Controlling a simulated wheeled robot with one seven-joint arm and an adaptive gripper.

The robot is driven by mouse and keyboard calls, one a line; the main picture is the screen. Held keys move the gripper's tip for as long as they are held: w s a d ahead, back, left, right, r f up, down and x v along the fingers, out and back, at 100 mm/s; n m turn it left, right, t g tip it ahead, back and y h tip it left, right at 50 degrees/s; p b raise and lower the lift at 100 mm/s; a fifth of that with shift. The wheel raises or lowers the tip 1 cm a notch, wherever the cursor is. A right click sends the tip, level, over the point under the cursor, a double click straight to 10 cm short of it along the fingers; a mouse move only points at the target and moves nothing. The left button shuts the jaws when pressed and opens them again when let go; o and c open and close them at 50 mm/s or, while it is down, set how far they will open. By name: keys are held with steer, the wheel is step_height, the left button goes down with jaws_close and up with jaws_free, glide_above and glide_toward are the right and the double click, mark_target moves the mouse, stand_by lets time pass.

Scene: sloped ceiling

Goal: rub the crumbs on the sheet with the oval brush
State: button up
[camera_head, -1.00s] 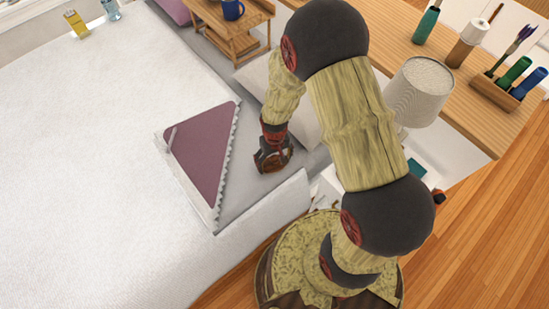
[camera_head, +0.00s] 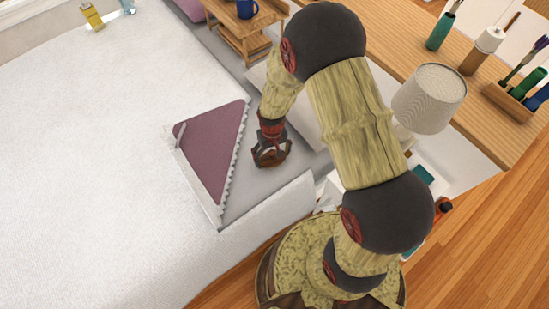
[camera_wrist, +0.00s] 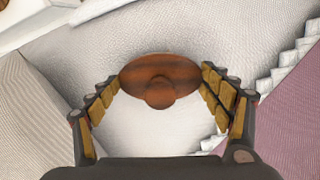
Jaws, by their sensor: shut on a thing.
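The oval brush (camera_wrist: 150,70) has a brown wooden back with a round knob and is held between my gripper's fingers in the wrist view. My gripper (camera_head: 271,158) is shut on it over the grey sheet (camera_head: 262,186), beside the folded-back mauve corner. The arm hides part of the sheet in the head view. I cannot tell whether the brush touches the sheet. No crumbs can be made out in either view.
The white bedspread (camera_head: 85,150) fills the left. Its mauve turned-back corner (camera_head: 212,145) has a scalloped edge. A grey-white lampshade (camera_head: 430,98) stands right of my arm. A small wooden table (camera_head: 243,38) with a blue mug (camera_head: 246,9) is at the back.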

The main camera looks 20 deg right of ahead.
steer(key=shift+w+a+f+b, duration=0.1)
steer(key=shift+w+a, duration=0.25)
steer(key=shift+w, duration=0.75)
steer(key=shift+w+a+b, duration=0.1)
steer(key=shift+w+a, duration=0.25)
steer(key=shift+w, duration=0.75)
steer(key=shift+w+a+f+b, duration=0.1)
steer(key=shift+w+a, duration=0.25)
steer(key=shift+w, duration=0.75)
steer(key=shift+s, duration=0.1)
steer(key=shift+s, duration=0.1)
steer(key=shift+s+d+r+p, duration=0.1)
steer(key=shift+s+d+p, duration=0.25)
steer(key=shift+s, duration=0.7)
steer(key=shift+s+d+r+p, duration=0.1)
steer(key=shift+s+d+p, duration=0.3)
steer(key=shift+s, duration=0.7)
steer(key=shift+s+d+p, duration=0.35)
steer(key=shift+s, duration=0.7)
steer(key=shift+s+d+f+p, duration=0.1)
steer(key=shift+s+d, duration=0.1)
steer(key=shift+s, duration=0.4)
steer(key=shift+s+d+f+p, duration=0.1)
steer(key=shift+s+d, duration=0.05)
steer(key=shift+s, duration=0.45)
steer(key=shift+s+d+p, duration=0.1)
steer(key=shift+s+d, duration=0.1)
steer(key=shift+s, duration=0.4)
steer(key=shift+r, duration=0.1)
